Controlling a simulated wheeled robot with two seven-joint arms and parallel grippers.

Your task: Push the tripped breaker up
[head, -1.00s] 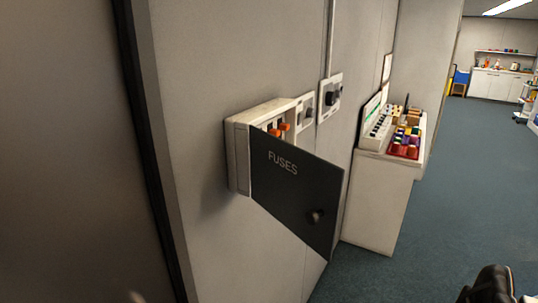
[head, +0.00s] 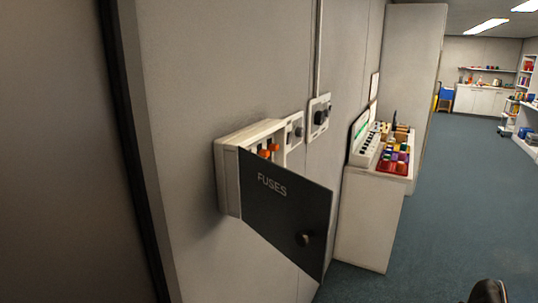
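The fuse box (head: 228,185) is a white box on the grey wall. Its dark door (head: 283,215), lettered FUSES and with a round knob, hangs open toward me and hides the lower part of the inside. Orange breaker switches (head: 269,151) show above the door's top edge. I cannot tell from here which one is tripped. A small dark, rounded part at the bottom right edge may belong to my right arm. Neither gripper can be made out.
Wall switches (head: 319,117) sit right of the fuse box. A white cabinet (head: 367,222) with colourful items in a red tray (head: 393,168) stands beyond them. Open blue floor (head: 450,200) lies to the right. A dark-edged panel stands close on the left.

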